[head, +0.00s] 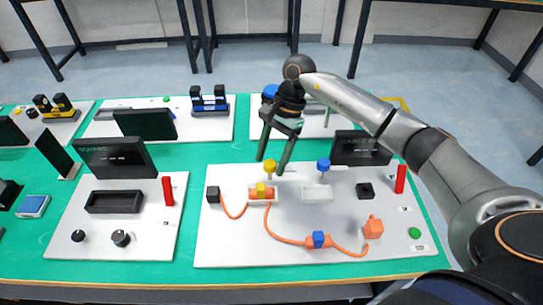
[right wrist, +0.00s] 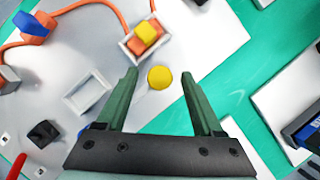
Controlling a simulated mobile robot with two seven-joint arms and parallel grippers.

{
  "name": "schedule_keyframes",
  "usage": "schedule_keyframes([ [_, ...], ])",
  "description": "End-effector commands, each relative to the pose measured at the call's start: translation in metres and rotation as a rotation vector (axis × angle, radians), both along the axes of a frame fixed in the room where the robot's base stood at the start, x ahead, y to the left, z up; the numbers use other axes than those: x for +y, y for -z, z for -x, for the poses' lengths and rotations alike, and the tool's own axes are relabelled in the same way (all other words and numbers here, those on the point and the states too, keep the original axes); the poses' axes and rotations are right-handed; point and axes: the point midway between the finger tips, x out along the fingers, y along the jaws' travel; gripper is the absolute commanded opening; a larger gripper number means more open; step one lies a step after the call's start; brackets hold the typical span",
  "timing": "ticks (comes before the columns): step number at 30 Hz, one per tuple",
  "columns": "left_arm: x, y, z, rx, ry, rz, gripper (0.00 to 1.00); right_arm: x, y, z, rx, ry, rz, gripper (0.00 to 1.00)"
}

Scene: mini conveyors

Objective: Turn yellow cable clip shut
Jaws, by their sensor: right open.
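A round yellow knob (head: 269,167) stands on a post at the back of the white cable board, behind a yellow block (head: 261,189) seated in an orange piece in a white holder. I cannot tell which part is the clip itself. My right gripper (head: 271,164) points down with its open fingers either side of the yellow knob. In the right wrist view the knob (right wrist: 159,77) sits between the fingertips, with gaps on both sides. The yellow block (right wrist: 152,32) lies beyond them. My left gripper is not in view.
The white board (head: 220,245) also carries a blue knob (head: 323,164), an empty white holder (head: 317,193), a blue block (head: 318,239) on the orange cable, an orange box (head: 373,228) and a red post (head: 400,179). A dark panel (head: 360,148) stands behind.

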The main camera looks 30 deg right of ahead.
Motion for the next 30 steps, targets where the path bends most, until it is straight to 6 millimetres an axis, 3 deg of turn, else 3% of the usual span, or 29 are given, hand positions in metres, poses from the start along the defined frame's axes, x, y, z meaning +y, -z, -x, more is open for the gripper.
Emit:
schedule_keyframes([
  [7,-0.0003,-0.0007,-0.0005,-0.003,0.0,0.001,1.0,0.0004,0.0007,0.0,0.0,0.0,0.0,0.67],
  [25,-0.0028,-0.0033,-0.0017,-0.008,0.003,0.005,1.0,0.0001,0.0003,-0.0001,0.0,0.0,0.0,0.0],
  [30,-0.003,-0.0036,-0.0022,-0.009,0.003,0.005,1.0,0.0001,0.0001,-0.0001,0.0,0.0,0.0,0.0],
])
